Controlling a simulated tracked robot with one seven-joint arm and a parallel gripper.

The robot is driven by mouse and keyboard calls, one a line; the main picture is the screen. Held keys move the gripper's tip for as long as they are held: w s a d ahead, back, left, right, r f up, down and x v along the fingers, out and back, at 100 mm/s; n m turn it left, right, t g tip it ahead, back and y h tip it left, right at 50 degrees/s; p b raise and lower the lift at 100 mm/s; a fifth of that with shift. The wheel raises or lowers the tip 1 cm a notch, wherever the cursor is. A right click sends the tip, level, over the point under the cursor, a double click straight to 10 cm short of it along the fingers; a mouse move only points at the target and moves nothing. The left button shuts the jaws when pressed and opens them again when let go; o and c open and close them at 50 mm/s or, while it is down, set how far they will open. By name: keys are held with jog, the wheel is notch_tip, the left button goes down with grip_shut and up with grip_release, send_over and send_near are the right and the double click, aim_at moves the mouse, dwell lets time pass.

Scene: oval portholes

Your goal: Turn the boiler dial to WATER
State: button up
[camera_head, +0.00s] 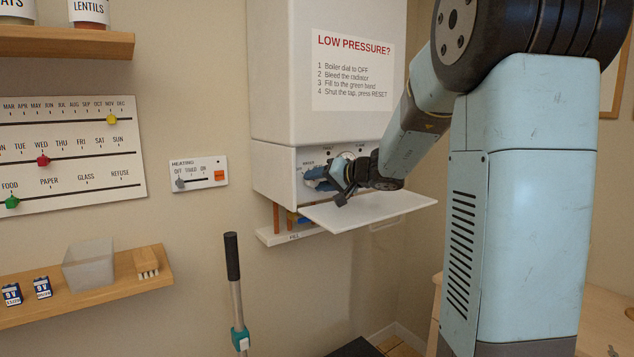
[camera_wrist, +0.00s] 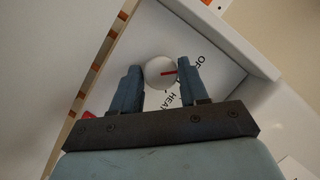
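The boiler dial (camera_wrist: 158,80) is a round white knob with a red pointer mark, seen in the wrist view. The mark points to the right in that picture, towards lettering that starts "OF"; lettering that starts "HEA" lies below it. I cannot see the word WATER. My gripper (camera_wrist: 158,68) is open, with one blue finger on each side of the dial. The right finger is very close to the knob and the left finger has a small gap; contact is unclear. In the head view my gripper (camera_head: 328,178) is at the boiler's lower panel and hides the dial.
The white boiler (camera_head: 300,70) carries a LOW PRESSURE notice (camera_head: 352,72). A white flap (camera_head: 375,210) sticks out below my gripper. A heating control (camera_head: 198,174) is on the wall to the left.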

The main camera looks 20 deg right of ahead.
jog(key=c, duration=0.6)
jog(key=shift+a, duration=0.25)
jog(key=shift+d, duration=0.25)
jog(key=shift+m+y, duration=0.3)
jog(key=shift+m, duration=0.1)
jog(key=m, duration=0.1)
jog(key=m+y, duration=0.1)
jog(key=shift+d+f+m+t+y, duration=0.2)
jog(key=shift+m+t+y, duration=0.1)
jog(key=shift+m, duration=0.1)
jog(key=shift+d+f+m+t+y, duration=0.1)
jog(key=shift+m+t+y, duration=0.15)
jog(key=shift+m, duration=0.65)
jog(key=shift+f+m+t+y, duration=0.15)
jog(key=shift+m+y, duration=0.1)
jog(key=shift+m, duration=0.65)
